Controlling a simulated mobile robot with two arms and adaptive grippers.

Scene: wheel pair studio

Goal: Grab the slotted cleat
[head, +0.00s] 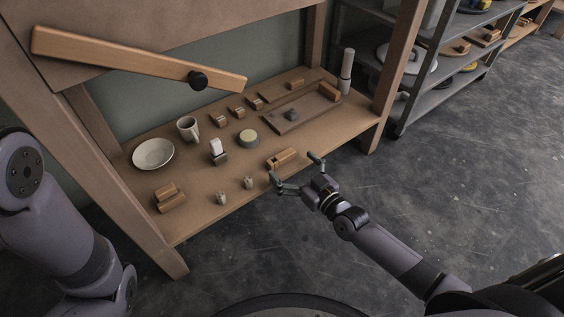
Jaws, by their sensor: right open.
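A small wooden block with a dark notch, which looks like the slotted cleat (281,158), lies near the front edge of the wooden shelf (190,222). My right gripper (294,165) is open and empty just in front of it. One finger is near the block's left end and the other is beyond its right end. I cannot tell whether either finger touches it. My left arm shows at the left, but its gripper is out of view.
A stepped wooden block (170,197), two small grey pieces (221,198), a white bowl (153,153), a mug (188,128) and a round tin (248,139) stand on the shelf. A tray (300,118) lies behind the cleat. A wooden bar (130,58) crosses above.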

